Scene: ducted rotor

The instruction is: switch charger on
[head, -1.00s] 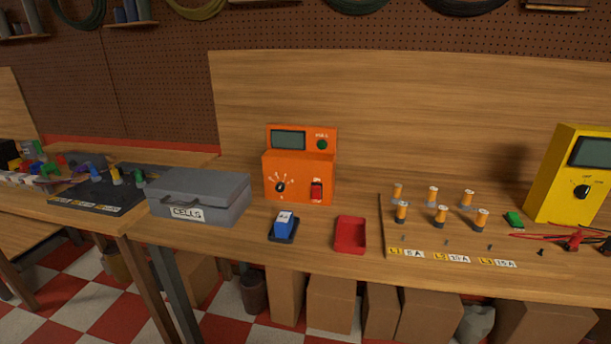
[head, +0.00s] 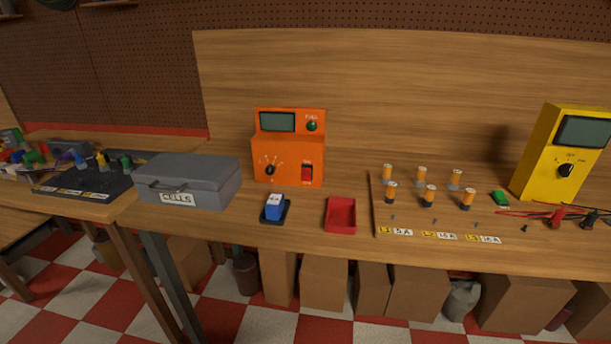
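The orange charger (head: 288,150) stands on the wooden bench (head: 345,249) against the back panel, left of the middle of the head view. Its grey display (head: 277,122) looks blank. A green round button or lamp (head: 312,126) is at its upper right. A black rotary knob (head: 270,170) with white marks is at its lower left. A red rocker switch (head: 307,173) is at its lower right; I cannot tell its position. Neither of my grippers shows in the head view.
A grey CELLS box (head: 188,182) stands left of the charger. A blue-and-white block (head: 275,206) on a black base and a red tray (head: 340,215) are in front of it. Orange cylinders (head: 430,196) and a yellow meter (head: 563,155) stand to the right.

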